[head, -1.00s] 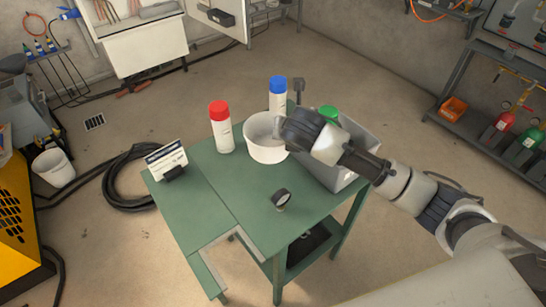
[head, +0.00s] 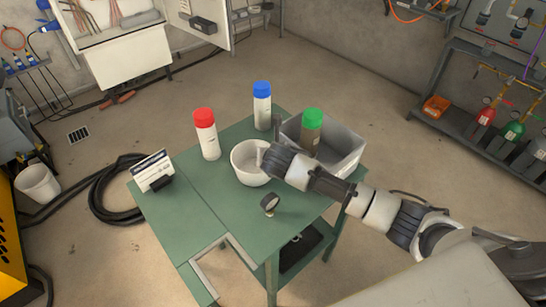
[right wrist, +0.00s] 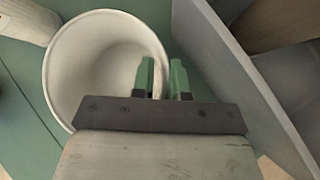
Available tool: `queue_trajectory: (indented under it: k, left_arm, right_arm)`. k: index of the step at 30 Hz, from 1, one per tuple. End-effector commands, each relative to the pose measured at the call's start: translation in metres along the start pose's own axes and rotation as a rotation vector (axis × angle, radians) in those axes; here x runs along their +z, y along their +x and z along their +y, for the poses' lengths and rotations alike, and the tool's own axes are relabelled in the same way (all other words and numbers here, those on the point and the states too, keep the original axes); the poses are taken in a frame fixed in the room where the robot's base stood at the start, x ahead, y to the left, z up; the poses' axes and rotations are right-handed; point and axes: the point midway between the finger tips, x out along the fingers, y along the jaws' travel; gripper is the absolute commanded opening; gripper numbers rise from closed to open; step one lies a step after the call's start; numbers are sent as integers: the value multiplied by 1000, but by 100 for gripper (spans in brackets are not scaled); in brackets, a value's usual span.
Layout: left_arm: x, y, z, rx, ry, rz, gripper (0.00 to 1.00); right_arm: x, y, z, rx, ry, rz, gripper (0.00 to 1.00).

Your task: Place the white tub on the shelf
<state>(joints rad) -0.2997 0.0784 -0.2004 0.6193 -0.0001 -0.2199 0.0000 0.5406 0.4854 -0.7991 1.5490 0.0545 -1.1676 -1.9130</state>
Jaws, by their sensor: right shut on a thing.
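The white tub (head: 246,172) is an open round vessel at the middle of the green table (head: 183,220). My right gripper (head: 268,157) is shut on the tub's right-hand rim. In the right wrist view the tub (right wrist: 70,75) is empty, and the gripper's green fingers (right wrist: 163,80) straddle its wall, one inside and one outside. I cannot tell whether the tub's base touches the tabletop. A grey rack shelf (head: 465,130) stands by the right wall; the table also has a lower shelf (head: 283,262). My left gripper is out of view.
Red-capped (head: 207,136) and blue-capped (head: 262,108) bottles stand behind the tub. A grey bin (head: 343,150) with a green-capped bottle (head: 311,130) is close on its right. A black gauge (head: 269,205) and a sign (head: 153,170) are on the table. A hose (head: 105,190) lies on the floor.

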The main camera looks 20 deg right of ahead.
Motion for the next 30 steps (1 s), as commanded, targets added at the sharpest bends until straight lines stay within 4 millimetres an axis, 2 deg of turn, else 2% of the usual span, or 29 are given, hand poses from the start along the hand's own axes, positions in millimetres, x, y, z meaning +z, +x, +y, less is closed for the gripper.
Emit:
queue_trajectory:
  k: [6, 7, 12, 22, 26, 30]
  left_arm:
    - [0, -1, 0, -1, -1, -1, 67]
    - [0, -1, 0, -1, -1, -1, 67]
    - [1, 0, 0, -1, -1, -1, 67]
    - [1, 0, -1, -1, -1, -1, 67]
    - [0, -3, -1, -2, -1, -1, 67]
    - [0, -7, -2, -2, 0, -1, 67]
  right_arm:
    - [-1, 1, 0, 0, 0, 0, 0]
    - [-1, 2, 0, 0, -1, 0, 16]
    - [-1, 1, 0, 0, 0, 0, 39]
    - [1, -2, 0, 1, 0, -1, 39]
    - [2, -18, 0, 2, -2, -2, 39]
    - [2, -47, 0, 4, -2, -3, 39]
